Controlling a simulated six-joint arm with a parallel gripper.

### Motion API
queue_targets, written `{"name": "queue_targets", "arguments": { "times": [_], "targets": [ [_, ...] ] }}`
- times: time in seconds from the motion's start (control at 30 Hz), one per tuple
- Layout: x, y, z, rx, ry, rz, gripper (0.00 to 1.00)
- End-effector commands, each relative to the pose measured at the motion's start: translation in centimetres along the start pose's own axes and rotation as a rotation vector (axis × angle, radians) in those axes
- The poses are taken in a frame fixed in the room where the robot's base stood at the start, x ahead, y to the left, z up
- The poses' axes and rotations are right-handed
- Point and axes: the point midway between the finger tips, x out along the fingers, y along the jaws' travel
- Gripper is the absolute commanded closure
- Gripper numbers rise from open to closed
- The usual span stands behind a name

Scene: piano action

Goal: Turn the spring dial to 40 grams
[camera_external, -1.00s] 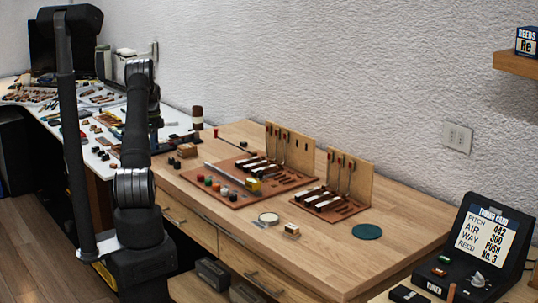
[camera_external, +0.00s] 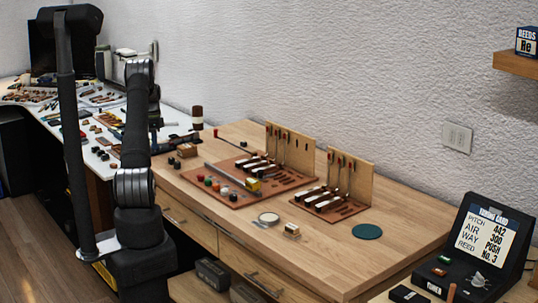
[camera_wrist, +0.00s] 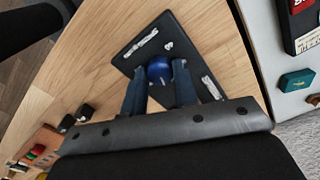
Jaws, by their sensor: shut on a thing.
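The spring dial shows in the wrist view as a round blue knob (camera_wrist: 158,69) on a dark plate (camera_wrist: 190,45) with white markings. The markings are too small to read. My gripper (camera_wrist: 160,80) is over the plate, its two fingers on either side of the knob and shut on it. The knob's lower part is hidden between the fingers. In the external view my arm hides the dial and the gripper.
Small black blocks (camera_wrist: 76,117) lie on the wood beside the plate. A teal block (camera_wrist: 296,80) lies on the white surface at right.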

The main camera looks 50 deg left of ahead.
Motion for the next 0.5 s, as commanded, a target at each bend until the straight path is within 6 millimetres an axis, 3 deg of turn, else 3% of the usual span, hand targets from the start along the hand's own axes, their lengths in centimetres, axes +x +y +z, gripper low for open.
{"name": "queue_targets", "arguments": {
  "times": [0.5],
  "targets": [
    [-0.07,-0.02,0.01,-0.486,0.0,-0.001,0.96]
  ]
}}
